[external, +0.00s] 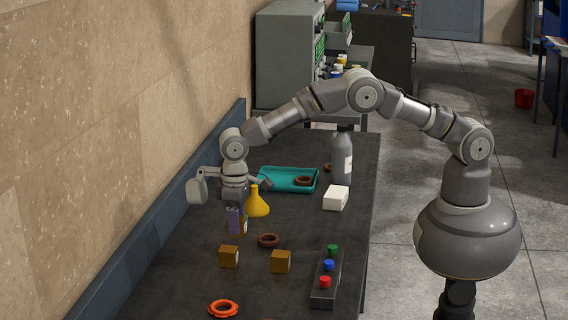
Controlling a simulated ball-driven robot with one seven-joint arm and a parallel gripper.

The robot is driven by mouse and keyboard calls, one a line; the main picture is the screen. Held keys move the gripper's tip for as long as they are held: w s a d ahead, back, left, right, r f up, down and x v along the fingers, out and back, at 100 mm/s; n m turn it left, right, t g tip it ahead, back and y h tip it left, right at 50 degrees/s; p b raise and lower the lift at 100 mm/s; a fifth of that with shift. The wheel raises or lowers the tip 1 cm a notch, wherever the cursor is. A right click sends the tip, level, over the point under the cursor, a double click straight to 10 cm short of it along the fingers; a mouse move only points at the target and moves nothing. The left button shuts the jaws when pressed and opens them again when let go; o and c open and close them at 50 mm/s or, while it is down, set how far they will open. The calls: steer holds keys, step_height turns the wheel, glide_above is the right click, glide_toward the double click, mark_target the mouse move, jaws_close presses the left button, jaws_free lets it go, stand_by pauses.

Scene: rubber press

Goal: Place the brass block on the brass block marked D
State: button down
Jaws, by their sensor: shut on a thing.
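My gripper (237,222) is shut on a brass block (243,226), which is mostly hidden behind the purple-grey fingers. I cannot tell whether the held block is clear of the table. Two more brass blocks stand on the dark table nearer the camera: a left one (229,257) just below my gripper in the picture, and a right one (281,262). No letter is readable on any block, so I cannot tell which is marked D.
A yellow funnel (257,205) stands close right of my gripper. A brown ring (268,241) lies between the blocks and funnel. An orange ring (223,309), a button box (324,292), a white block (336,198), a teal tray (276,187) and a grey bottle (342,157) are around.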

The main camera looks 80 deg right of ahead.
steer(key=shift+w+a+f, duration=0.1)
steer(key=shift+w+a, duration=0.15)
steer(key=shift+w, duration=0.4)
steer(key=shift+w+a, duration=0.2)
steer(key=shift+w, duration=0.4)
step_height(320, 180, down, 4)
steer(key=shift+r+b, duration=0.2)
steer(key=shift+b, duration=0.45)
steer(key=shift+r, duration=0.1)
steer(key=c, duration=0.5)
jaws_free()
